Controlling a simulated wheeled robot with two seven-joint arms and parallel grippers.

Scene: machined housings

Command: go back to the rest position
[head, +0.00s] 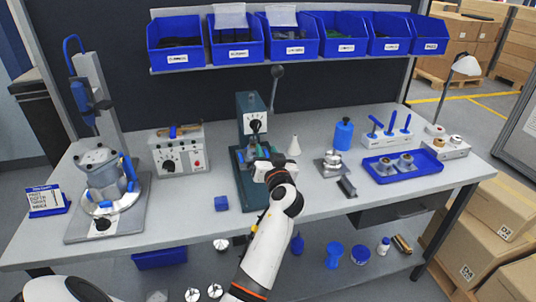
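My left gripper (259,163) is at the front of a teal bench press (252,115), low beside the blue part (239,156) at the press's base. The gripper's fingers are small and partly hidden against the press, so I cannot tell whether they are open, shut or touching anything. My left forearm (262,250) reaches up from the bottom middle, over the table's front edge. My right gripper is not in view.
The grey workbench (190,222) holds a housing on a stand (103,180), a control box (179,152), a blue block (221,203), a metal fixture (330,163) and a blue tray (378,173). Blue bins (290,48) line the shelf above. Cardboard boxes (490,220) stand right.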

